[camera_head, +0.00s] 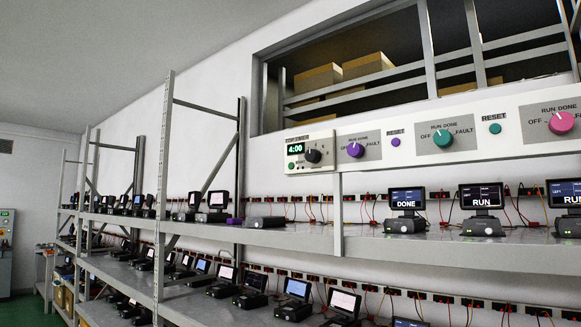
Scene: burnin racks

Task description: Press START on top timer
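The top timer (310,152) is a pale box at the left end of the white control panel above the upper shelf. Its green display reads 4:00. A black knob (313,156) sits at its middle right. A small green button (291,166) is at its lower left; any lettering beside it is too small to read. My gripper is not in view.
The white panel (480,105) also carries purple, teal and pink knobs and RESET buttons. Below it, the upper shelf (400,247) holds devices with screens reading DONE and RUN. Metal rack posts (163,200) stand at left. Boxes (368,65) sit above.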

